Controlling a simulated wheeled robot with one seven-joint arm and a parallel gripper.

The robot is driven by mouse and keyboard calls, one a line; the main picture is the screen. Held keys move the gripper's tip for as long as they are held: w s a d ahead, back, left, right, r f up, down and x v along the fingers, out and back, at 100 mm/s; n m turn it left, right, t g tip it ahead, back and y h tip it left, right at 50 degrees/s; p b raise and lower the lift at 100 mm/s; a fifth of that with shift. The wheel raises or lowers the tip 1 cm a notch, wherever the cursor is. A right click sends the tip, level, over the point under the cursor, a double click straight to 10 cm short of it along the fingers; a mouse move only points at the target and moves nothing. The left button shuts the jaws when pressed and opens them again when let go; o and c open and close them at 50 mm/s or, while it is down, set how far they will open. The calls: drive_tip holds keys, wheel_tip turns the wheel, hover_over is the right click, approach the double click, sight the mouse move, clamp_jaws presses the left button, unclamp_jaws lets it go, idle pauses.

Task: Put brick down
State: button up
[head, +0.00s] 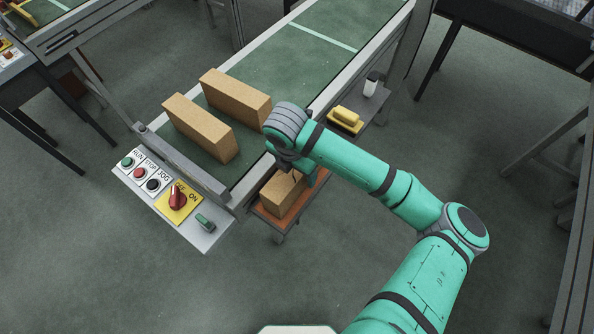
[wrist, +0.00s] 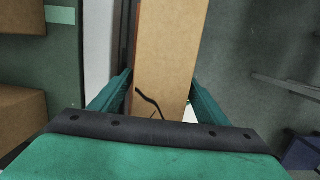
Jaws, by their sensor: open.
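A tan brick (head: 279,192) rests on a small orange-brown platform (head: 262,216) beside the conveyor. My gripper (head: 300,175) is above the brick's right end, partly hidden by my wrist. In the wrist view the brick (wrist: 171,45) runs away between the two fingers of my gripper (wrist: 161,80). The fingers are open, one on each side of it; I cannot tell whether either touches it. Two more tan bricks, one nearer (head: 199,127) and one farther (head: 236,97), stand on the green conveyor belt (head: 290,62).
A control panel (head: 205,235) with buttons and a red knob is at the conveyor's near end. A yellow object (head: 346,118) and a white cylinder (head: 370,88) sit on a side shelf. The conveyor's frame runs close along the platform's left. Floor at the lower left is clear.

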drive_tip(key=r, duration=0.4)
drive_tip(key=s+r, duration=0.1)
drive_tip(key=r, duration=0.3)
drive_tip(key=a+r, duration=0.1)
drive_tip(key=r, duration=0.2)
drive_tip(key=shift+s+r, duration=0.25)
drive_tip(key=shift+r, duration=0.15)
